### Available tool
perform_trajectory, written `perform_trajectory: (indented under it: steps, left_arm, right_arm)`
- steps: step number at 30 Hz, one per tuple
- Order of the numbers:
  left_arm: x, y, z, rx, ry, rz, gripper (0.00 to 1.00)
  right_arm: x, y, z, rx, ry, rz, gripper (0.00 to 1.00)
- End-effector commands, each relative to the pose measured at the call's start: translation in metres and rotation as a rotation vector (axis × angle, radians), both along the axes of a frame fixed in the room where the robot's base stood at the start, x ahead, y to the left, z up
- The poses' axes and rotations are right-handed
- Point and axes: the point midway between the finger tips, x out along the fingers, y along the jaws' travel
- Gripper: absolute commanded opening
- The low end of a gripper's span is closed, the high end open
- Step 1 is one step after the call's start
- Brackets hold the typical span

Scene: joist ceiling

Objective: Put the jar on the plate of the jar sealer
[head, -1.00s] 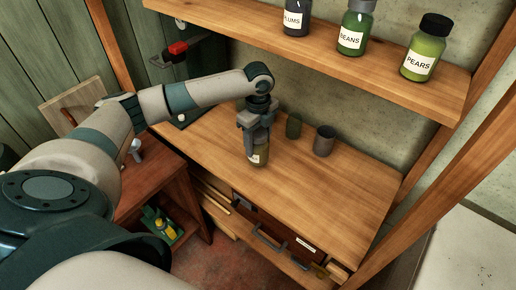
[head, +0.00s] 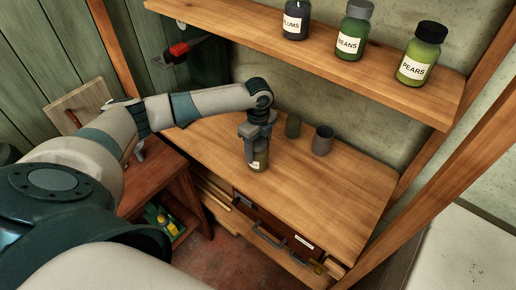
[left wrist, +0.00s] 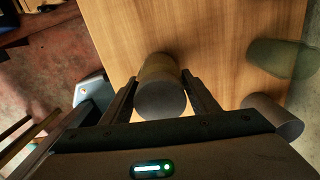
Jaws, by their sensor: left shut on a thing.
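My left gripper (head: 256,150) points down and is shut on a green glass jar (head: 259,164) with a pale label. The jar is upright at the front part of the wooden workbench; I cannot tell whether it touches the top. In the left wrist view the jar (left wrist: 160,68) with its dark round lid sits between the two fingers. The jar sealer (head: 178,50), dark with a red part on its arm, stands at the back left. My right gripper is not in view.
On the workbench (head: 330,185), a green glass (head: 293,126) and a grey cup (head: 322,140) stand right of my gripper. Above, a shelf (head: 400,85) holds several labelled jars. Drawers are below. A small red-brown table (head: 165,183) stands at left. The bench's right half is clear.

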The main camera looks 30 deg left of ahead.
Motion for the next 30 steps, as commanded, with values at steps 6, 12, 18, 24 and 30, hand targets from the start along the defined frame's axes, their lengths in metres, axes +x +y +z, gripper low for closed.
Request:
perform_trajectory:
  steps: [6, 12, 18, 24, 30]
  left_arm:
    - [0.000, 0.000, -0.003, 0.000, 0.001, 0.000, 0.73]
    - [0.000, 0.000, -0.002, 0.000, 0.000, 0.000, 0.73]
    - [0.000, 0.000, -0.003, 0.000, 0.000, 0.000, 0.73]
    - [0.001, 0.000, -0.006, 0.000, -0.002, 0.001, 0.73]
    - [0.004, 0.001, 0.024, -0.001, -0.004, 0.000, 0.73]
  right_arm:
    - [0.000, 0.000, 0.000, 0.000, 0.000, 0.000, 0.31]
    - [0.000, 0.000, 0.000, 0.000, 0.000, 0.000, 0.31]
    - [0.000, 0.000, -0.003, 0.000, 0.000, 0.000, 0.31]
    - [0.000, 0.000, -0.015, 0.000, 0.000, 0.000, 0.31]
    - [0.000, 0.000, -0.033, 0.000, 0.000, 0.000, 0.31]
